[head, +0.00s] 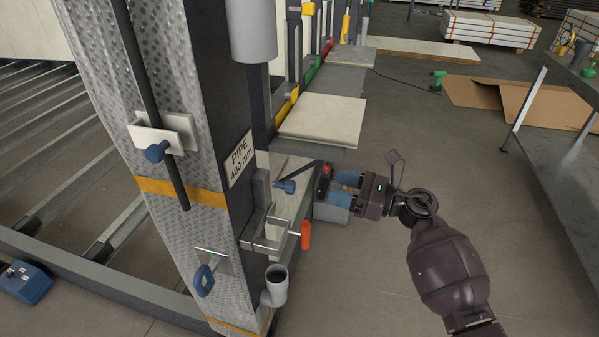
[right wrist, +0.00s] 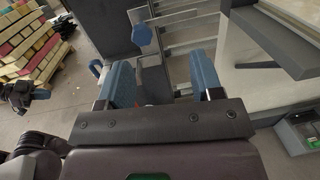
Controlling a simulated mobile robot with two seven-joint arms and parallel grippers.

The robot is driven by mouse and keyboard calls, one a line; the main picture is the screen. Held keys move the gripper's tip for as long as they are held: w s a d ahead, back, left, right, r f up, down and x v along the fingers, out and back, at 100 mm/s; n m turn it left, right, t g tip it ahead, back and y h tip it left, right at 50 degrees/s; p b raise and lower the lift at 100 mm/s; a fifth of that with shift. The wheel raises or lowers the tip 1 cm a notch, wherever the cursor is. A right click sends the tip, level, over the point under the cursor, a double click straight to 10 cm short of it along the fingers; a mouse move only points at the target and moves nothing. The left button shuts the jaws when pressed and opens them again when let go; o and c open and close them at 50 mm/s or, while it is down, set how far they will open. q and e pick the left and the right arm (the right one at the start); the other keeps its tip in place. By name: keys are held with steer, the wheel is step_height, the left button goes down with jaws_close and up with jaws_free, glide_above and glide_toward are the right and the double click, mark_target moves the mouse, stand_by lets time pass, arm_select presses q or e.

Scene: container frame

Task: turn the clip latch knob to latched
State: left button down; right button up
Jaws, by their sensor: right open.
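A small blue knob (head: 287,186) sits on the side of the steel post, beside the "PIPE 400 mm" label (head: 240,159). I take it as the clip latch knob; its turned position is too small to tell. A blue knob (right wrist: 142,33) also shows in the right wrist view, ahead of the fingers and apart from them. My right gripper (head: 344,190) is to the right of the post knob, its blue fingers pointing at the post. In the right wrist view the gripper (right wrist: 164,82) is open, with nothing held between its fingers.
Another blue knob (head: 157,151) sits on a white plate on the post's front. A metal bracket (head: 262,240), an orange handle (head: 305,238) and a grey pipe cup (head: 275,286) stick out below the post knob. Open floor (head: 370,285) lies to the right.

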mark_target(294, 187)
arm_select(q)
steer(key=shift+s+a+f, duration=0.1)
steer(key=shift+s+f, duration=0.35)
steer(key=shift+s, duration=0.05)
arm_select(e)
steer(key=a+n, duration=0.1)
steer(key=a, duration=0.2)
steer(key=w+a+n+g, duration=0.1)
steer(key=a, duration=0.3)
steer(key=a+n, duration=0.1)
steer(key=a, duration=0.3)
steer(key=shift+w+a+f+n+g, duration=0.1)
steer(key=shift+w+f+n+g, duration=0.05)
steer(key=shift+f+n+g, duration=0.15)
jaws_close()
